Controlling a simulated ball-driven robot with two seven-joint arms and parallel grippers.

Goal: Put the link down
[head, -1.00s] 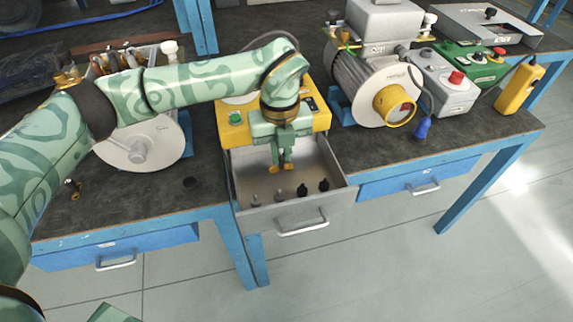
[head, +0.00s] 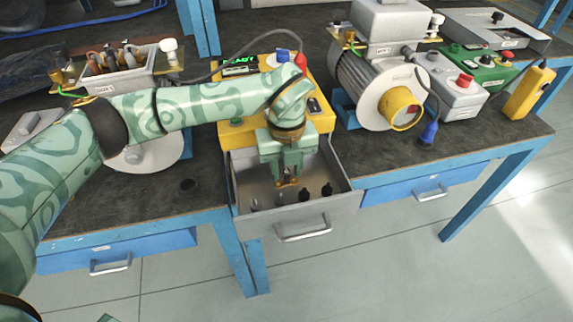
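My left gripper (head: 287,183) points down into the open grey drawer (head: 240,178) at the middle of the bench. Its fingertips are low over the drawer floor, near the small knobs. A small copper-brown patch shows at the fingertips. It is too small to tell whether this is a link or the tips themselves, or whether the fingers are shut. Copper-coloured links (head: 115,60) show in the open terminal box (head: 124,83) at the back left. My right gripper is not in view.
Several small dark and grey knobs (head: 327,190) stand near the drawer's front wall. A yellow tester (head: 318,121) stands behind the drawer. A grey motor (head: 362,85) and switch boxes (head: 456,98) stand to the right. Bare bench top (head: 105,205) lies left of the drawer.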

